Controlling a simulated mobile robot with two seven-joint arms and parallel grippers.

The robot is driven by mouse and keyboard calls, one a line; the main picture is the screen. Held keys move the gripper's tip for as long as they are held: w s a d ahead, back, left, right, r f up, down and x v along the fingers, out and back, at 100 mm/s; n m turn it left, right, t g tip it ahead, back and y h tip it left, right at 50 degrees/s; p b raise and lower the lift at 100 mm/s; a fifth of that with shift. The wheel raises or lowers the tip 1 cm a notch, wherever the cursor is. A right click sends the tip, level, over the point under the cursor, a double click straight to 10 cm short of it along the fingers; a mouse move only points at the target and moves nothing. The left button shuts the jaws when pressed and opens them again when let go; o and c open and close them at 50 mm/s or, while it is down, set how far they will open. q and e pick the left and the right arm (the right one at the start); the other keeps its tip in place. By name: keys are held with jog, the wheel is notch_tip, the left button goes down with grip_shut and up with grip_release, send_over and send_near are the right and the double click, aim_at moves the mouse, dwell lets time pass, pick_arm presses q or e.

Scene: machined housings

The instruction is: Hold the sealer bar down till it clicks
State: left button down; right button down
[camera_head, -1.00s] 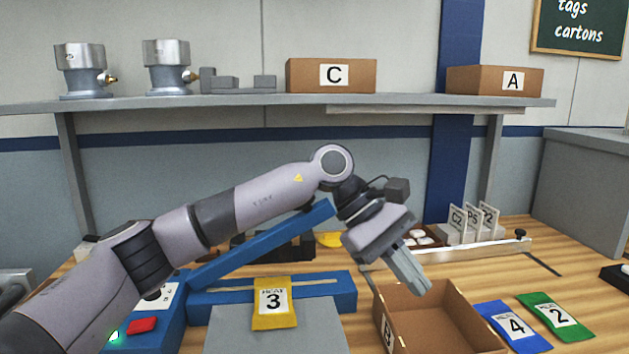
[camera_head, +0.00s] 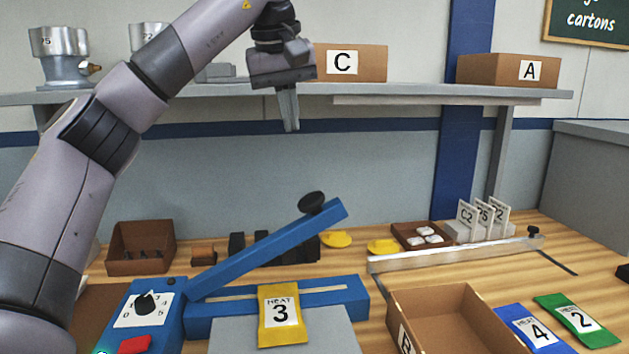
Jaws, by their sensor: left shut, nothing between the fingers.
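The blue sealer bar (camera_head: 265,248) is raised at a slant, hinged at the left, with a black knob (camera_head: 312,202) near its upper right end. Below it lies the blue sealer base (camera_head: 335,293). A yellow pouch marked HEAT 3 (camera_head: 282,318) lies across the base and a grey plate (camera_head: 235,337), under the bar. The control box with a dial (camera_head: 147,304) and a red button (camera_head: 135,345) is at the left. My left gripper (camera_head: 291,128) is shut and empty, pointing down well above the bar, apart from it. My right gripper is not in view.
An open carton marked B (camera_head: 455,301) stands right of the sealer. Blue pouch 4 (camera_head: 535,330) and green pouch 2 (camera_head: 577,320) lie further right. Behind are a brown bin (camera_head: 142,262), yellow discs and a long metal rail (camera_head: 450,255). The shelf (camera_head: 420,98) is near my gripper.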

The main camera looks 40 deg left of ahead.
pick_arm(q)
jog(key=shift+a, duration=0.1)
dwell(0.3)
jog(key=b, duration=0.2)
send_near(310, 198)
jog(key=x, duration=0.5)
jog(key=shift+s+a, duration=0.1)
jog(key=shift+a, duration=0.2)
jog(key=shift+w+d+f, duration=0.2)
jog(key=shift+w+f, duration=0.05)
jog(key=shift+f, duration=0.3)
